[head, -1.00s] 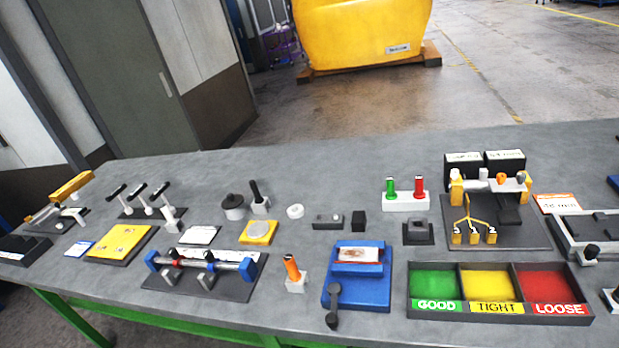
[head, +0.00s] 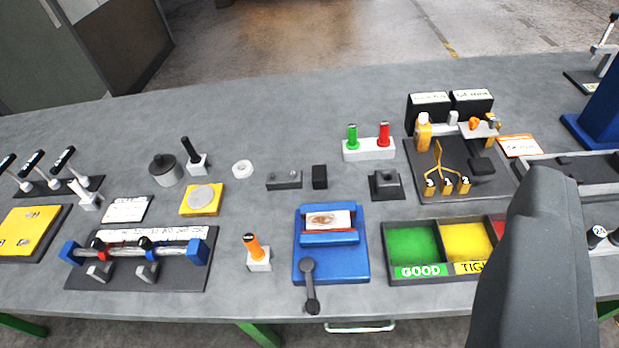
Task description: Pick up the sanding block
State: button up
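A small black block (head: 319,177), which looks like the sanding block, stands on the grey bench near the middle of the head view. No label on it can be read, so I cannot be certain of its identity. It is upright with bare bench in front of it. A grey flat piece with dark knobs (head: 285,180) lies just to its left. A dark stepped block on a base (head: 386,185) is to its right. My gripper's fingertips do not show. A dark grey part of my own arm covers the lower right, hiding part of the sorting tray.
A blue fixture with a lever (head: 332,268) stands in front of the block. Behind and right is a white holder with green and red handles (head: 369,150). The sorting tray (head: 388,268) is at the right, a clamp fixture (head: 190,280) at the left.

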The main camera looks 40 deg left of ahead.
aim_at(319, 172)
jog(key=u, duration=0.1)
jog(key=i, duration=1)
jog(key=z, duration=0.1)
